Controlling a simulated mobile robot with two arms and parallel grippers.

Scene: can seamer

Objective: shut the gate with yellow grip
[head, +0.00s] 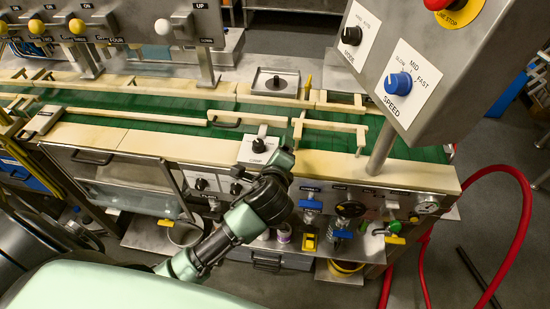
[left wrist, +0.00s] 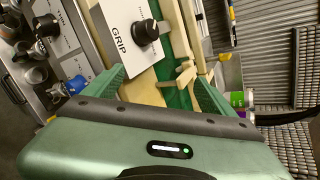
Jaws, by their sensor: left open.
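A small upright yellow piece (head: 308,86), which looks like the yellow grip, stands at the far rail of the green conveyor (head: 180,112). I cannot clearly make out which cream bar it belongs to, or whether that gate is open or shut. A small yellow piece (left wrist: 225,57) also shows beside the rail in the left wrist view. My left gripper (head: 285,158) is over the near rail, just right of a knob box (head: 252,152), apart from the yellow piece. In the left wrist view its fingers (left wrist: 160,86) are spread and empty. My right gripper is out of view.
Several cream bars, one of them a front bar (head: 335,124), lie along and across the belt. A grey control panel (head: 440,70) on a post overhangs the right end. Valves and a gauge (head: 427,206) line the front. A red hose (head: 522,205) loops at right.

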